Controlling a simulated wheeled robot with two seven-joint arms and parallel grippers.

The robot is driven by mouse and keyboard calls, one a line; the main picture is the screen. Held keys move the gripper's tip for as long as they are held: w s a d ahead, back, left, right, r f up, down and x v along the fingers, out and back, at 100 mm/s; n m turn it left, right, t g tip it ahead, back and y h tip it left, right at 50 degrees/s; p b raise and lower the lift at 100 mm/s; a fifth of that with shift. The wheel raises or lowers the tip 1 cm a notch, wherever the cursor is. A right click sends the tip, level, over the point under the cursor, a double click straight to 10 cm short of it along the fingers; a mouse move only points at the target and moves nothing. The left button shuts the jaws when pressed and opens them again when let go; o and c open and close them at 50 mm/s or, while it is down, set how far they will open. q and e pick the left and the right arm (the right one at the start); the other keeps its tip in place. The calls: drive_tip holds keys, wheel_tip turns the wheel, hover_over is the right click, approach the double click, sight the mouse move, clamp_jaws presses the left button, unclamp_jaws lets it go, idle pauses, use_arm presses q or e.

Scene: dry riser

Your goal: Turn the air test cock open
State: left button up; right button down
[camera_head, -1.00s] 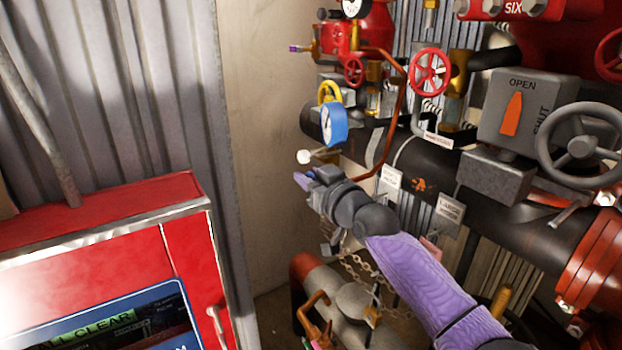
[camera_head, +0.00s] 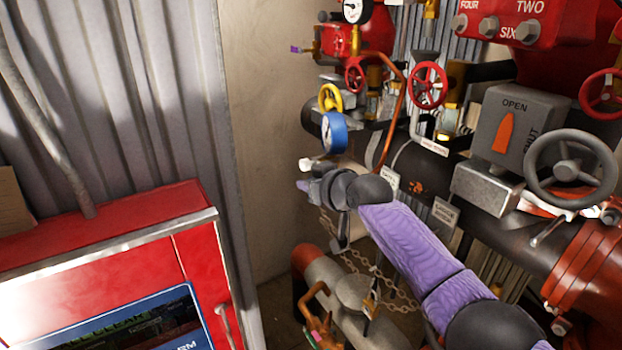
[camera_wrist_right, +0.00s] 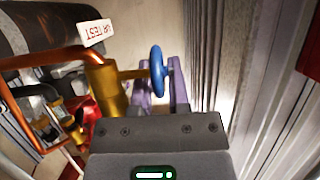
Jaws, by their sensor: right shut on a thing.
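In the right wrist view a blue handwheel (camera_wrist_right: 157,72), seen nearly edge-on, sits on a stem from a brass valve body (camera_wrist_right: 108,88). A white tag reading "AIR TEST" (camera_wrist_right: 95,32) is beside it. My right gripper (camera_wrist_right: 163,85) has its two purple fingers on either side of the wheel and is shut on it. In the head view my right gripper (camera_head: 304,186) is at the end of the purple arm, just below a white round end (camera_head: 306,164). The blue wheel cannot be made out there. My left gripper is not in view.
A blue-rimmed gauge (camera_head: 334,132) and a yellow handwheel (camera_head: 330,97) are just above my right gripper. A large black pipe (camera_head: 415,165) runs behind my arm. A chain (camera_head: 400,303) hangs below. A red cabinet (camera_head: 110,250) stands at left, with bare wall between.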

drive_tip(key=c, duration=0.9)
unclamp_jaws()
drive_tip(key=v, duration=0.9)
drive_tip(key=shift+s+d+r+p, duration=0.2)
drive_tip(key=shift+s+p, duration=0.1)
drive_tip(key=shift+p, duration=0.05)
